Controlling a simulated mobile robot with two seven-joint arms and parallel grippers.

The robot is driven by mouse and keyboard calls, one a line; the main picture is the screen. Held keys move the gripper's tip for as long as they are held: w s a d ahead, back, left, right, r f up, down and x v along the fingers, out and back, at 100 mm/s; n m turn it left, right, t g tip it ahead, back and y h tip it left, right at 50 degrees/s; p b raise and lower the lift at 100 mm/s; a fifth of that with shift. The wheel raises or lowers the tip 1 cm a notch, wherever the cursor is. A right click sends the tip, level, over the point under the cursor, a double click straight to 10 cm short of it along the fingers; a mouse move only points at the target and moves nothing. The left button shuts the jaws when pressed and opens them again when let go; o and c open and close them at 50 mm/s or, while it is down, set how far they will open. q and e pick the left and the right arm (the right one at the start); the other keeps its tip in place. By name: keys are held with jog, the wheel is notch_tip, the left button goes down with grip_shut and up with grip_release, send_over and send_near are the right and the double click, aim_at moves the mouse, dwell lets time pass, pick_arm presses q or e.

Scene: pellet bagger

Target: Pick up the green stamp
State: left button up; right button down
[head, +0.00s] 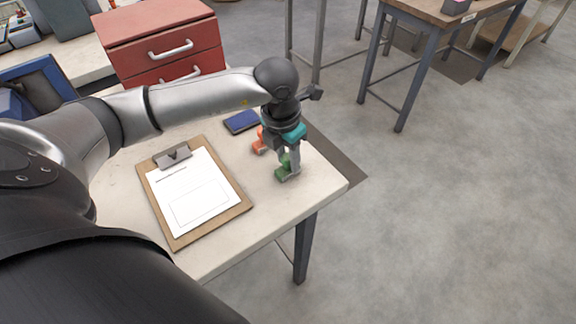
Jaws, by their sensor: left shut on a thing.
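The green stamp (285,173) is near the right end of the light worktable, by the table's edge. My left gripper (288,157) reaches down over it and is shut on its upper part. The stamp's base looks to be at or just above the table top; I cannot tell whether it touches. An orange stamp (259,141) stands just behind and left of the gripper, partly hidden by it. My right gripper is not in view.
A clipboard (240,206) with a white form lies left of the stamp. A dark blue pad (241,122) lies behind. A red drawer unit (159,40) stands at the back left. Open floor lies right of the worktable (325,178).

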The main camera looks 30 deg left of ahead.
aim_at(288, 156)
pick_arm(q)
grip_shut()
notch_tip(288, 156, up, 20)
jog(key=p, duration=0.2)
jog(key=shift+p, duration=0.35)
